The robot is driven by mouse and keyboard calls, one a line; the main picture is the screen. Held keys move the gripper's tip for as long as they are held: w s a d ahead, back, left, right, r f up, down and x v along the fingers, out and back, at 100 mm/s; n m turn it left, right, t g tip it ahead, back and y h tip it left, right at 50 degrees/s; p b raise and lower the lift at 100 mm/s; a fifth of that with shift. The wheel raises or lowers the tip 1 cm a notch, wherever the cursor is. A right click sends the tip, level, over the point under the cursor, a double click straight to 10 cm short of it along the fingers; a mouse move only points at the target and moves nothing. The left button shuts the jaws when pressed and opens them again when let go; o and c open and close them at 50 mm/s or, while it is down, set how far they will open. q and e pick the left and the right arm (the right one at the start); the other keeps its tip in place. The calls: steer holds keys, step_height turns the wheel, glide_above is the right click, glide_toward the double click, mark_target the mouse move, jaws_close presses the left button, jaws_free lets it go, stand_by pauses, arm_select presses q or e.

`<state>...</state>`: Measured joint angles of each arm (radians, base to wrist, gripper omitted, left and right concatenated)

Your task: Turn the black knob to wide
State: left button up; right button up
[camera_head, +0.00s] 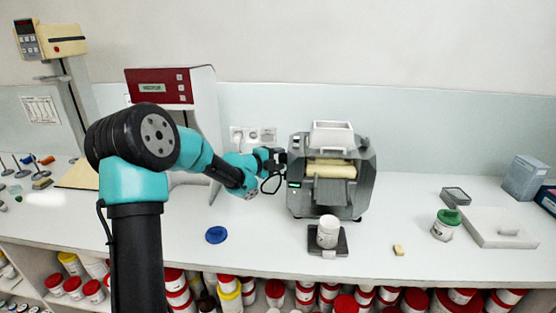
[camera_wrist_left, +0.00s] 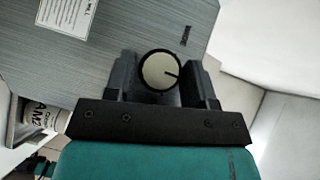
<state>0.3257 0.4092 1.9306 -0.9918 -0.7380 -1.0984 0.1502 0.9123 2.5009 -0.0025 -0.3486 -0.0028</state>
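The black knob (camera_wrist_left: 160,71) shows in the left wrist view, with a pale round face, a dark rim and a dark pointer line directed to the right. It sits on the grey side panel of the mill (camera_head: 330,178). My left gripper (camera_head: 272,163) is at the mill's left side. In the wrist view the left gripper (camera_wrist_left: 160,80) has one finger on each side of the knob, very close to it; whether they touch it is unclear. In the head view the knob is hidden. My right gripper is not in view.
A small printed word (camera_wrist_left: 184,36) is above right of the knob, too small to read surely. A white jar (camera_head: 328,232) stands on a dark plate before the mill. A red-topped machine (camera_head: 158,86) stands behind my left arm. A blue lid (camera_head: 216,235) lies on the bench.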

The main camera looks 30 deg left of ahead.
arm_select(q)
steer(key=c, duration=0.5)
steer(key=shift+n+g, duration=0.4)
steer(key=shift+g, duration=0.1)
steer(key=shift+w+a+r+n+g+h, duration=0.15)
steer(key=shift+n+g+h, duration=0.15)
steer(key=shift+n+g, duration=1.25)
steer(key=shift+w+r+n+g+h, duration=0.25)
steer(key=shift+n+g, duration=0.7)
steer(key=shift+g, duration=1.2)
steer(key=shift+s+f+g, duration=0.1)
steer(key=shift+s+g, duration=0.05)
steer(key=shift+g, duration=0.15)
steer(key=o, duration=0.9)
